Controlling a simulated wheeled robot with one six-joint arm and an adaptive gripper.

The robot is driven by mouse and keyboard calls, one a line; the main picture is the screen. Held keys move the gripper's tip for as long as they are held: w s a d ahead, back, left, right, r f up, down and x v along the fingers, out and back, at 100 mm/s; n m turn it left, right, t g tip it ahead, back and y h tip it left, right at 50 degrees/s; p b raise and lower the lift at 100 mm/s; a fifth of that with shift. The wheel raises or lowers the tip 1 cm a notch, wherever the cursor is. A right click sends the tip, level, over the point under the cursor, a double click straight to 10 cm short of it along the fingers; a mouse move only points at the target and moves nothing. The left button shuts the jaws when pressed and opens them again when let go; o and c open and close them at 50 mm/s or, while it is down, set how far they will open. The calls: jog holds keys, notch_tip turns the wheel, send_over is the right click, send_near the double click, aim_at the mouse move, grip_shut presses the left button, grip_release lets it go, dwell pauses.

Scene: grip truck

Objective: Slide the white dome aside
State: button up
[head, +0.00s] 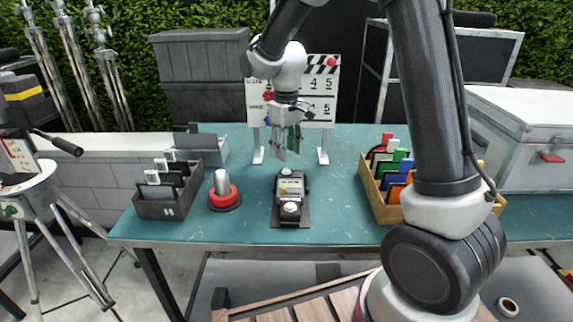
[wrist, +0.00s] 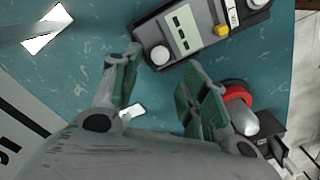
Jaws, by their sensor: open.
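A dark handheld meter with a grey face (head: 291,187) lies on the teal table at the centre. A white round dome (head: 290,207) sits on its near end. In the wrist view a round white piece (wrist: 160,55) sits on the end of the meter (wrist: 185,35) closest to my fingers, and another white piece (wrist: 260,2) shows at the top edge. I cannot tell for sure which one is the task's dome. My gripper (head: 287,150) is open and empty, pointing down above and beyond the meter's far end. The fingers (wrist: 158,88) are apart from the meter.
A red-ringed silver cylinder (head: 224,192) stands left of the meter, with a dark slotted box (head: 160,207) farther left. A wooden box of coloured cards (head: 374,189) is at right. A clapperboard (head: 318,92) stands behind. Bare table (head: 335,205) lies right of the meter.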

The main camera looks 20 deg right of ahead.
aim_at(287, 168)
notch_tip(287, 168, down, 6)
jog(key=shift+r, duration=0.2)
